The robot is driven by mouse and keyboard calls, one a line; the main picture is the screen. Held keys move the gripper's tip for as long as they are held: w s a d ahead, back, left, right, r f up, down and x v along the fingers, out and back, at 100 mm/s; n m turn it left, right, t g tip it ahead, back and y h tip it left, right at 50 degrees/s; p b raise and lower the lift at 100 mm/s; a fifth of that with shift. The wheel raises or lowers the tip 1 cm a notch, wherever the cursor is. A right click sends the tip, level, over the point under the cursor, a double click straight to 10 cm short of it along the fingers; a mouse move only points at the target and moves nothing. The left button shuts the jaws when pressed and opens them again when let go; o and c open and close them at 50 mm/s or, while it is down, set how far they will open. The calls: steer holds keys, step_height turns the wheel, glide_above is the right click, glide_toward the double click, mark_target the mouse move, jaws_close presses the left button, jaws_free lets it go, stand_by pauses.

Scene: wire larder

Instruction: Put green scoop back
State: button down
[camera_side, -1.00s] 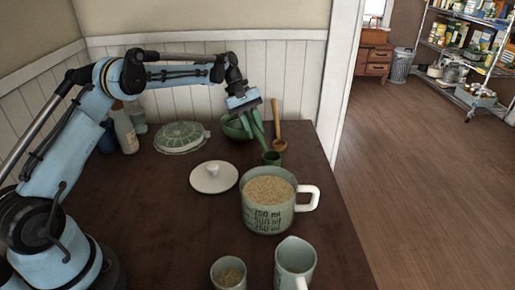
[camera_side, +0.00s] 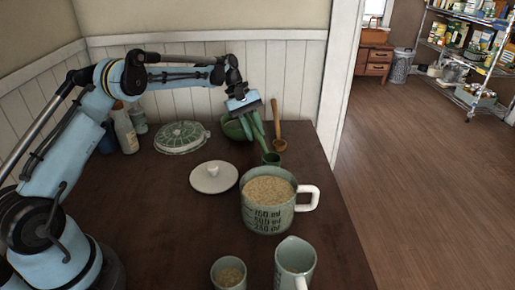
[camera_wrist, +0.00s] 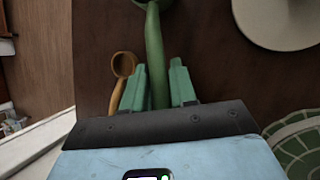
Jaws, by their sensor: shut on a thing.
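The green scoop has its small cup (camera_side: 272,159) low over or on the table near the back right; I cannot tell if it touches. Its long handle (camera_wrist: 154,55) runs up between the two green fingers of my gripper (camera_wrist: 157,82). In the wrist view the cup is cut off at the top edge.
A wooden spoon (camera_side: 277,134) stands close right of the scoop. A patterned green-white lid (camera_side: 181,138) lies left. Bare table (camera_side: 150,220) lies front left.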

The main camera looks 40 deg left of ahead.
steer(key=shift+f, duration=0.4)
steer(key=c, duration=0.8)
jaws_free()
steer(key=v, duration=1.1)
steer(key=s+d+r+m+t+y, duration=0.1)
steer(key=s+d+r+m+y, duration=0.1)
steer(key=d+r+m, duration=0.3)
steer(key=s+d+r+m+t+y, duration=0.1)
steer(key=s+d+r+t+y, duration=0.15)
steer(key=s, duration=0.55)
steer(key=s+d+f+m+t, duration=0.1)
steer(key=s+f+m, duration=0.1)
steer(key=s, duration=0.2)
steer(key=s+d+f+m+t, duration=0.1)
steer(key=s+d+f+m, duration=0.1)
steer(key=s, duration=0.3)
steer(key=s+d+f+m+t+y, duration=0.1)
steer(key=s+d+f+m, duration=0.1)
steer(key=s, duration=0.3)
steer(key=shift+s+f+m, duration=0.25)
steer(key=shift+f+m, duration=0.05)
steer(key=shift+f, duration=0.4)
